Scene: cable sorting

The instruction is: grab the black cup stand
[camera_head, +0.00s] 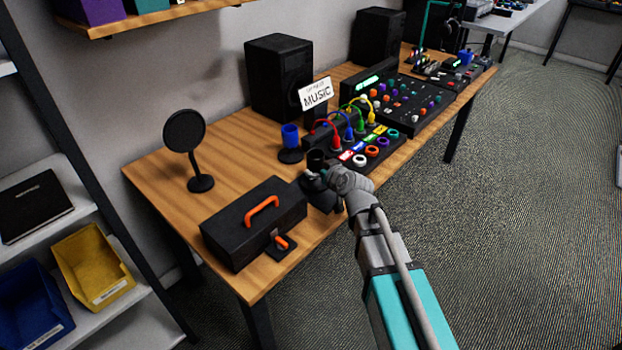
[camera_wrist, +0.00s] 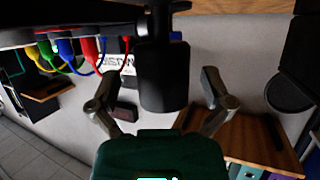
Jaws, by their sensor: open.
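The black cup stand (camera_head: 316,160) is upright near the table's front edge, partly hidden by my gripper (camera_head: 324,182) in the head view. In the wrist view, which is upside down, the black cup stand (camera_wrist: 163,78) is a dark cylinder on a thinner neck with a wide base. My gripper (camera_wrist: 160,92) is open there, with one finger on each side of the cylinder. Gaps show between both fingers and the cylinder. A similar stand holding a blue cup (camera_head: 290,136) is just behind, to the left.
A black toolbox (camera_head: 253,222) with an orange handle lies left of my gripper. A panel with colored cables and rings (camera_head: 365,150) lies to the right. A round black screen on a stand (camera_head: 184,131), a speaker (camera_head: 285,75) and a MUSIC sign (camera_head: 316,93) stand farther back.

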